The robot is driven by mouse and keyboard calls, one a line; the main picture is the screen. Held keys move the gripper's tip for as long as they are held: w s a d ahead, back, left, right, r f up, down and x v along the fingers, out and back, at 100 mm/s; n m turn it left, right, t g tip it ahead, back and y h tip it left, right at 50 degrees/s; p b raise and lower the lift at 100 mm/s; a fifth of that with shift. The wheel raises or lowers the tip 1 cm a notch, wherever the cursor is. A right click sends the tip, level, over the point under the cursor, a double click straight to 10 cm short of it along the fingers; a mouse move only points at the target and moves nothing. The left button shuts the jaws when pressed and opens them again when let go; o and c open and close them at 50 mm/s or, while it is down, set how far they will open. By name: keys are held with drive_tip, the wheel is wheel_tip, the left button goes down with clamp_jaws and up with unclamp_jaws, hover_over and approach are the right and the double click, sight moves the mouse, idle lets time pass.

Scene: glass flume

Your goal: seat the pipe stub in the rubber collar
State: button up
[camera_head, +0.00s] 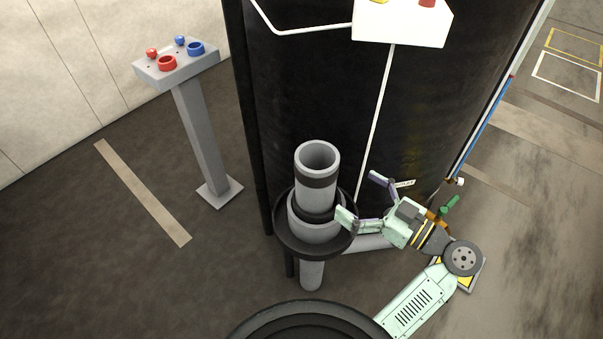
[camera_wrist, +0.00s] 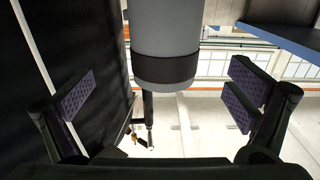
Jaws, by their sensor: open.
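The pipe stub (camera_head: 316,195) is a grey, open-topped tube with a dark band near its upper end. It stands upright at the dark rubber collar (camera_head: 328,218), in the mouth of a wider grey socket. How deep it sits cannot be told. My gripper (camera_head: 361,199) is open and empty, just right of the stub in the head view. One fingertip overlaps the socket's right edge in the picture; contact cannot be told. In the wrist view the banded end of the stub (camera_wrist: 166,30) shows at top centre, beyond the spread fingers. The collar is not seen there.
A round black dish (camera_head: 284,238) surrounds the socket. A large dark column (camera_head: 300,80) stands close behind, with a white box (camera_head: 405,22) and a white conduit. A grey pedestal (camera_head: 200,130) with red and blue rings stands left. Floor is open between pedestal and socket.

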sight(334, 180)
drive_tip(key=p+x, duration=0.1)
drive_tip(key=x, duration=0.4)
drive_tip(key=shift+w+a+p, duration=0.15)
drive_tip(key=shift+a+p, duration=0.15)
drive_tip(key=shift+a, duration=0.05)
drive_tip(key=p+x, duration=0.2)
drive_tip(key=x, duration=0.2)
drive_tip(key=shift+a+r, duration=0.2)
drive_tip(key=shift+a, duration=0.1)
drive_tip(key=shift+w+a+f, duration=0.1)
drive_tip(key=shift+a+f, duration=0.05)
drive_tip(key=shift+a, duration=0.15)
drive_tip(key=c, duration=2)
